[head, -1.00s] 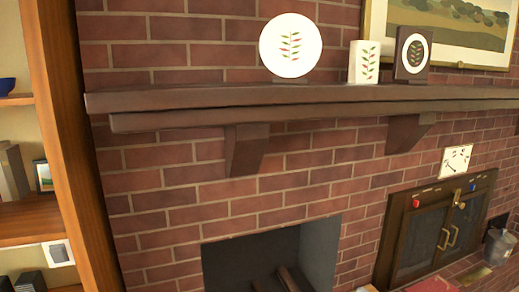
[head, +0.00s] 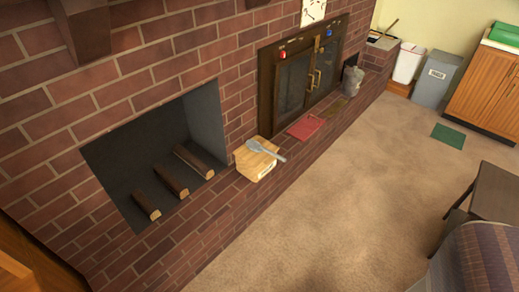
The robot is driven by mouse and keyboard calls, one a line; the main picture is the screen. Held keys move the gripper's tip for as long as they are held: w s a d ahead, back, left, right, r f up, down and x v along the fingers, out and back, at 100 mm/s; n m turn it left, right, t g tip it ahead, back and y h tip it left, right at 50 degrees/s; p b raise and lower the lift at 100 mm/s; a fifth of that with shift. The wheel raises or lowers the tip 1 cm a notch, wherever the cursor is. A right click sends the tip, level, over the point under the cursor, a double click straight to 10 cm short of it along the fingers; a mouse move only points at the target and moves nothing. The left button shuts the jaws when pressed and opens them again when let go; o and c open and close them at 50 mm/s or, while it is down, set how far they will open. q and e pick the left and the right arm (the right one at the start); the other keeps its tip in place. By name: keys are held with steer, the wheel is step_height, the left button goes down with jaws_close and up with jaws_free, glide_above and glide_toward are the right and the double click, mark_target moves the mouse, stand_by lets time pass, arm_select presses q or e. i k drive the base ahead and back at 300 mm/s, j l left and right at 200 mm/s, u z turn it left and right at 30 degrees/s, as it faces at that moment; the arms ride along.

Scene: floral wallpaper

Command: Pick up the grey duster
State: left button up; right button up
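A small grey item with a flat, wider end and a handle, which looks like the grey duster (head: 264,149), lies on top of a light wooden box (head: 252,166). The box stands on the brick hearth ledge, just right of the open fireplace. The duster's handle end sticks out past the box's right edge. Neither of my grippers shows in the head view.
Several logs (head: 170,177) lie in the fireplace opening. A red flat item (head: 306,127) and a grey metal bucket (head: 352,80) are further along the ledge. Carpet (head: 330,200) in front is clear. A dark table (head: 495,200) and a striped seat (head: 480,262) stand at right.

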mark_target(253, 145)
steer(key=i+l, duration=0.35)
steer(key=i, duration=0.15)
steer(key=i+l, duration=0.35)
steer(key=i, duration=0.15)
